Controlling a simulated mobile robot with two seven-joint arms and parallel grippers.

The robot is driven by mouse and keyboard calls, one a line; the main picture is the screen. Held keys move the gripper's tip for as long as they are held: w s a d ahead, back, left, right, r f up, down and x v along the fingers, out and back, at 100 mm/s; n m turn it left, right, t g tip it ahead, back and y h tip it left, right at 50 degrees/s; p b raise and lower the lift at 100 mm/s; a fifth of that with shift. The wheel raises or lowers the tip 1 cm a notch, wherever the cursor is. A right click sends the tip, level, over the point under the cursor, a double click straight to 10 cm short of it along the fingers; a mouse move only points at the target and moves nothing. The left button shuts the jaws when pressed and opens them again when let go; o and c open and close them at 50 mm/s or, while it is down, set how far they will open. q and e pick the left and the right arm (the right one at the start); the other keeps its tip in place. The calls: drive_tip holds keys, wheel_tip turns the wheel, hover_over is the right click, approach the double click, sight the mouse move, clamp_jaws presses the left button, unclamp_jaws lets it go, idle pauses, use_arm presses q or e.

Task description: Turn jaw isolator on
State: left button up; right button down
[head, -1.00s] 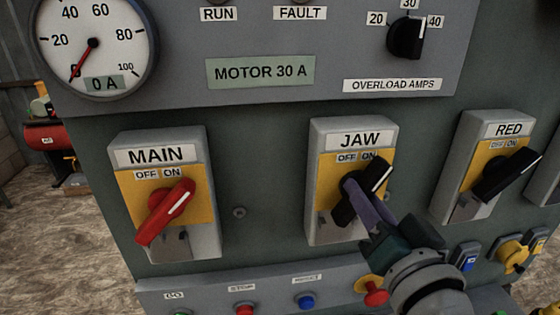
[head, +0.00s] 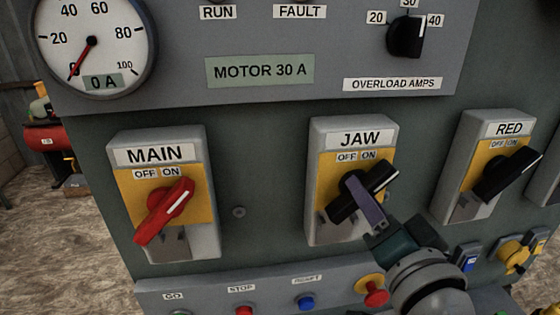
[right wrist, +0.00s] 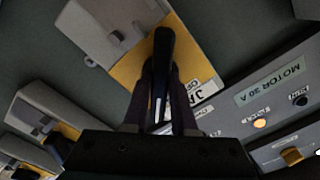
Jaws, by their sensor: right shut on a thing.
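The JAW isolator (head: 321,185) is a grey box with a yellow plate, marked OFF and ON, in the middle of the panel. Its black handle (head: 380,177) slants, with the white-marked end up and to the right, past the ON label. My right gripper (head: 359,192) reaches in from the lower right and is shut on the middle of this handle. In the right wrist view the handle (right wrist: 163,52) stands between the two fingers (right wrist: 161,88). My fingers hide part of the handle and its hub. My left gripper is not in view.
The MAIN isolator (head: 205,210) with a red handle is to the left, the RED isolator (head: 445,190) to the right. Below are push buttons, including a red one on yellow (head: 374,290) close to my right wrist. The ammeter (head: 92,40) reads about 0.

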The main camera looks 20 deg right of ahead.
drive_tip(key=c, duration=0.7)
unclamp_jaws()
drive_tip(key=b+v, duration=0.2)
drive_tip(key=v, duration=0.8)
drive_tip(key=shift+w+a, duration=0.1)
